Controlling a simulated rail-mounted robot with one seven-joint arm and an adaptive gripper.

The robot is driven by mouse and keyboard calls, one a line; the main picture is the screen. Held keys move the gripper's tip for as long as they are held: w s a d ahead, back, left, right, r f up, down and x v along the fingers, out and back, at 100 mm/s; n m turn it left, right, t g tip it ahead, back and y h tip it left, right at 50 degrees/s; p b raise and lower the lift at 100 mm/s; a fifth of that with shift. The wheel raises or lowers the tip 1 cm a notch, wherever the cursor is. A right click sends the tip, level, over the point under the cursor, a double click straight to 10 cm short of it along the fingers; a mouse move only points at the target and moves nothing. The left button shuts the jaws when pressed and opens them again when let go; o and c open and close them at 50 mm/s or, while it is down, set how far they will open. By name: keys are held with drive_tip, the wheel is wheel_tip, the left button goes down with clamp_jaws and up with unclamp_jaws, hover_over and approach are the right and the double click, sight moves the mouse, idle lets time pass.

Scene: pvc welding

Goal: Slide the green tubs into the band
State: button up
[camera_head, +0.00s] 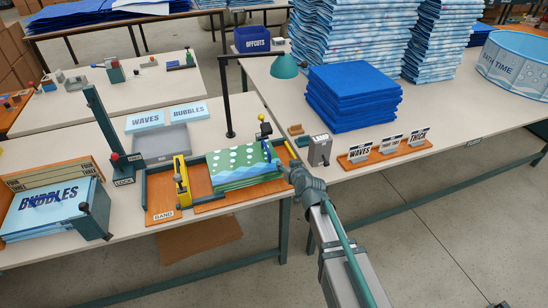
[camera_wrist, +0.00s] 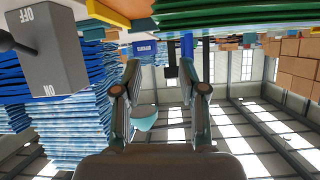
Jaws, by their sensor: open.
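A green-edged stack (camera_head: 235,165) of flat sheets with white dots and blue waves lies on the orange board; I take these as the green tubs. Its green edges show at the top of the wrist view (camera_wrist: 235,14). The orange area labelled BAND (camera_head: 163,205) lies to its left, with a yellow upright clamp (camera_head: 182,182) between label and stack. My gripper (camera_head: 294,172) is at the right end of the stack, apart from it as far as I can tell. In the wrist view my gripper (camera_wrist: 161,72) has its two fingers spread with nothing between them.
A grey ON/OFF switch box (camera_head: 319,150) stands close to the right of my gripper, also in the wrist view (camera_wrist: 50,50). A dark lamp post (camera_head: 228,100) rises behind the stack. A LOCK post (camera_head: 105,140) and BUBBLES stack (camera_head: 55,210) stand left. Blue sheets (camera_head: 352,95) lie behind.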

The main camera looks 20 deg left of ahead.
drive_tip(key=n+y, duration=0.1)
approach(266, 146)
drive_tip(key=shift+s+d+f, duration=0.1)
drive_tip(key=shift+s+f, duration=0.1)
drive_tip(key=shift+s, duration=0.2)
drive_tip(key=shift+w, duration=0.1)
drive_tip(key=p+x, duration=0.2)
drive_tip(key=x, duration=0.8)
drive_tip(key=shift+w+p, duration=0.35)
drive_tip(key=shift+p, duration=0.05)
clamp_jaws()
